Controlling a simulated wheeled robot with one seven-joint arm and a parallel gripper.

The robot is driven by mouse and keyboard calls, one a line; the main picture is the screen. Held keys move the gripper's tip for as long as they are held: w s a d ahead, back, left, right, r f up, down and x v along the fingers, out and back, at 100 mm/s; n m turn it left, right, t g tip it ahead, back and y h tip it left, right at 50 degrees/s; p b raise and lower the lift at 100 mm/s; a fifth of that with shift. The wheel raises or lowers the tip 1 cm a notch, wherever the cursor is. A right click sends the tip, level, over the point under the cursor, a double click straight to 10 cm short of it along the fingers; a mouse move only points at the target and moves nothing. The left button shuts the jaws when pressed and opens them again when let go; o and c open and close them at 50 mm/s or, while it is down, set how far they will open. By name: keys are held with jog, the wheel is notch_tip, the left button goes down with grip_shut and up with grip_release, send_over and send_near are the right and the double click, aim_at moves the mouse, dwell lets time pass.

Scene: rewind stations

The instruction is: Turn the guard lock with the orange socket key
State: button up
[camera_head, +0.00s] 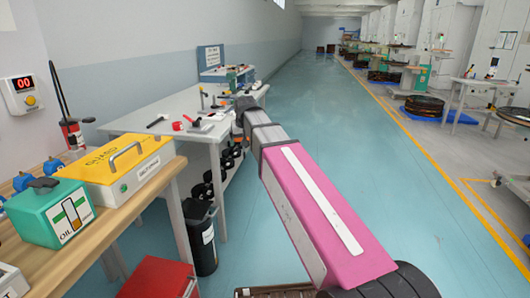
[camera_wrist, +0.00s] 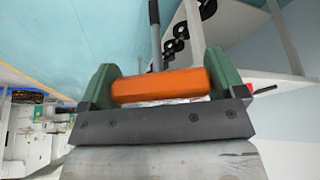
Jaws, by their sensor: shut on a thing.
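My gripper (camera_wrist: 160,88) is shut on the orange socket key (camera_wrist: 165,86). In the wrist view the orange handle lies crosswise between the two green fingers, and a grey shaft runs away from it towards the top. In the head view my gripper (camera_head: 243,103) is out over the right end of the grey table, small and partly hidden by my arm; the key is hard to make out there.
A green oil box (camera_head: 45,214) stands beside the guard on the wooden bench (camera_head: 120,222). The grey table (camera_head: 165,106) holds several small tools, with black rolls below. A black bin (camera_head: 201,240) and a red box (camera_head: 155,278) stand on the floor. The aisle is clear.

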jog(key=s+a+r+n, duration=0.1)
jog(key=s+a+r, duration=0.2)
jog(key=a+r, duration=0.55)
jog(key=s+a+r+n+y, duration=0.1)
jog(key=s+a+r, duration=0.4)
jog(key=a, duration=0.7)
jog(key=s+a+r+n, duration=0.2)
jog(key=a+r, duration=0.6)
jog(key=a, duration=0.2)
jog(key=shift+g, duration=0.3)
jog(key=f, duration=0.6)
jog(key=shift+s+a+f, duration=0.1)
jog(key=shift+a+f, duration=0.15)
jog(key=shift+f, duration=0.1)
jog(key=shift+f+m, duration=0.1)
jog(key=shift+m, duration=0.4)
jog(key=m+h, duration=0.1)
jog(key=m, duration=0.4)
jog(key=shift+h, duration=0.4)
jog(key=m, duration=0.1)
jog(key=m+h, duration=0.1)
jog(key=m, duration=0.2)
jog(key=shift+d+m+h, duration=0.25)
jog(key=shift+m+h, duration=0.15)
jog(key=shift+r, duration=0.2)
